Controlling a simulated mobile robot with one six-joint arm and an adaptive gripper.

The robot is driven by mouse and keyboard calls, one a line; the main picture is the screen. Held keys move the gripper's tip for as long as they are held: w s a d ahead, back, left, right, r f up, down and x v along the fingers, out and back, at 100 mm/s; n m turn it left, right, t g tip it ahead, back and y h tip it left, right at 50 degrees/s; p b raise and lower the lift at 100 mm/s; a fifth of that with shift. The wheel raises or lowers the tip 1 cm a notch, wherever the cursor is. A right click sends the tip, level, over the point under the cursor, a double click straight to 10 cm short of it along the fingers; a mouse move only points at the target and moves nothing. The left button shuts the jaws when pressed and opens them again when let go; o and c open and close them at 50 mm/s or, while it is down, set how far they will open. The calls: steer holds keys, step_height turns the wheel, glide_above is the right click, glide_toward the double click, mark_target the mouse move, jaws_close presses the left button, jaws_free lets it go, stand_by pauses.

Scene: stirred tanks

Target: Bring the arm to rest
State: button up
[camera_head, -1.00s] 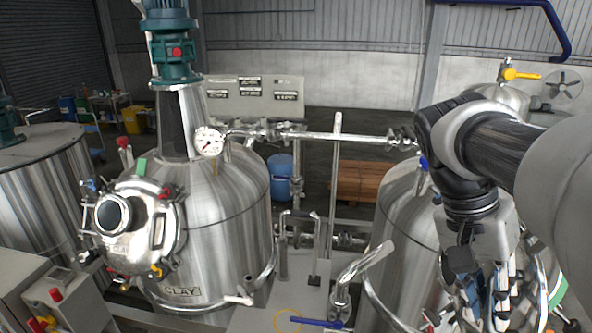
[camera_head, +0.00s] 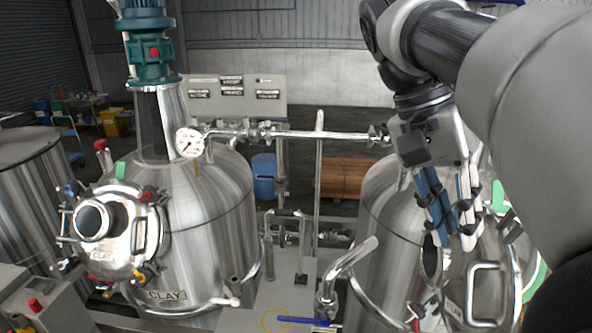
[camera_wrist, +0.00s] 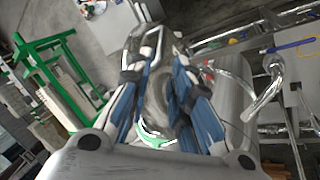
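My gripper (camera_head: 454,238) hangs fingers-down at the right of the head view, in front of the right steel tank (camera_head: 372,228). Its blue-padded fingers stand apart with nothing held between them. In the wrist view the two fingers of my gripper (camera_wrist: 160,50) are also apart, with grey metal showing in the gap. I cannot tell how far the fingertips are from the tank's round fittings. My arm reaches in from the right edge and hides part of that tank.
The left tank (camera_head: 205,235) carries a green motor (camera_head: 148,60), a gauge (camera_head: 189,142) and a round hatch (camera_head: 98,218). A horizontal pipe (camera_head: 325,135) links the tanks. A bent pipe (camera_head: 345,268) and a blue-handled valve (camera_head: 303,320) stand between them. A green frame (camera_wrist: 50,60) shows below.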

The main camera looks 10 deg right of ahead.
steer(key=s+a+f+n+t+y+b, duration=0.1)
steer(key=a+f+n+b, duration=0.3)
steer(key=f+b, duration=0.5)
steer(key=s+a+f+n+t+y+b, duration=0.1)
steer(key=a+f+n+t+b, duration=0.3)
steer(key=f, duration=1.8)
steer(key=s+a+f+n+t+y+b, duration=0.1)
steer(key=s+a+f+n+t+b, duration=0.2)
steer(key=f+b, duration=1.1)
steer(key=a+f+n, duration=0.1)
steer(key=a+f, duration=0.1)
steer(key=a, duration=0.1)
steer(key=shift+s+y, duration=0.25)
steer(key=shift+y, duration=0.15)
